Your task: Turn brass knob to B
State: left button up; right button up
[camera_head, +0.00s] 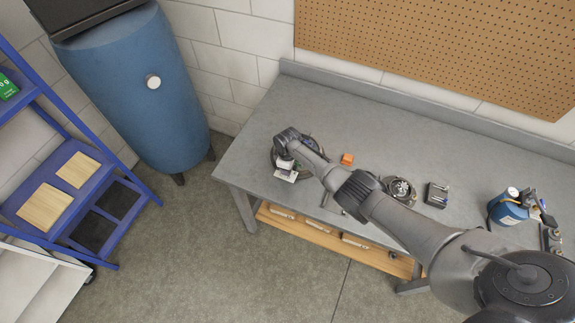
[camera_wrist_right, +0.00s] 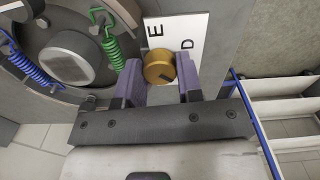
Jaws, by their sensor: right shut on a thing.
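The brass knob (camera_wrist_right: 158,68) shows in the right wrist view on a white plate (camera_wrist_right: 172,32) lettered E and D. I see no letter B there. My right gripper (camera_wrist_right: 160,74) has its two purple fingers on either side of the knob and is shut on it. The knob's pointing direction is not clear. In the head view my right arm reaches over the bench to a dark round unit (camera_head: 273,157) near its left end; the knob is hidden there. My left gripper is in neither view.
The bench behind is clear. A blue tank (camera_head: 130,90) stands left.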

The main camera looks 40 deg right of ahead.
jog(key=m+p, duration=0.1)
jog(key=m, duration=0.4)
jog(key=shift+r, duration=0.15)
jog(key=m, duration=0.2)
jog(key=shift+m, duration=0.3)
jog(key=shift+m+p, duration=0.35)
jog(key=shift+m, duration=0.65)
jog(key=o, duration=0.9)
